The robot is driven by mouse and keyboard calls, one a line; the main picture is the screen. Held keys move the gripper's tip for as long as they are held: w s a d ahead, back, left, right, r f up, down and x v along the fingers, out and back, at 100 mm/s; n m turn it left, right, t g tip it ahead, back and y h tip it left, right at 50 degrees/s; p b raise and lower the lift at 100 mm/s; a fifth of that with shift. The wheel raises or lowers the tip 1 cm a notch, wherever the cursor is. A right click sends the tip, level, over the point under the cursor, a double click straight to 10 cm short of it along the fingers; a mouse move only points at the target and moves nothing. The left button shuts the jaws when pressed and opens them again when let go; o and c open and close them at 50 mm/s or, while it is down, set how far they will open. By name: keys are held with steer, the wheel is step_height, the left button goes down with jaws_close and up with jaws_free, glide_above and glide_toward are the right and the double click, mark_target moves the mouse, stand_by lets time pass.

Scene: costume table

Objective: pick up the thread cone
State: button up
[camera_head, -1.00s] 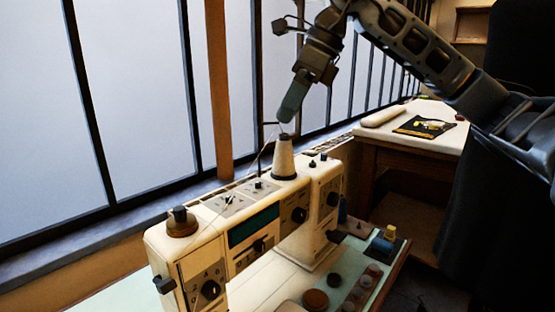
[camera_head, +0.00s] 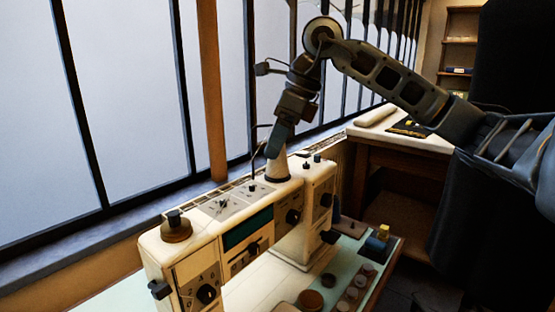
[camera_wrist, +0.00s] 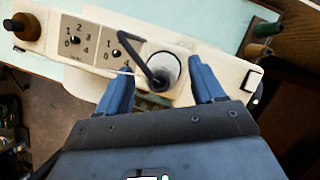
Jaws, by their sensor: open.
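The thread cone (camera_head: 277,168) is pale with a dark base and stands upright on top of the cream sewing machine (camera_head: 217,208). In the wrist view the cone (camera_wrist: 164,68) is seen from above, with a dark hooked thread guide over it. My gripper (camera_head: 273,150) is open and points down at the cone's upper part. In the wrist view the two blue fingers of my gripper (camera_wrist: 162,82) are on either side, with the cone between and slightly beyond their tips. The gripper hides the cone's top in the head view. I cannot tell whether a finger touches it.
A brown knob (camera_head: 176,230) stands on the machine's left end. Several small round items and a yellow-topped blue spool (camera_head: 379,240) lie on the machine's table at right. A window with dark bars runs behind. A white-topped table (camera_head: 398,140) stands farther back.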

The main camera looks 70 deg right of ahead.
steer(key=c, duration=1.1)
steer(key=shift+c, duration=0.2)
steer(key=shift+r, duration=0.55)
steer(key=r, duration=0.3)
steer(key=shift+d+r, duration=0.15)
steer(key=shift+d, duration=0.05)
steer(key=s+d+r+b, duration=0.1)
steer(key=s+d+r, duration=0.5)
steer(key=d, duration=0.3)
steer(key=shift+s+d+r, duration=0.15)
steer(key=shift+s+r, duration=0.05)
steer(key=shift+r, duration=0.15)
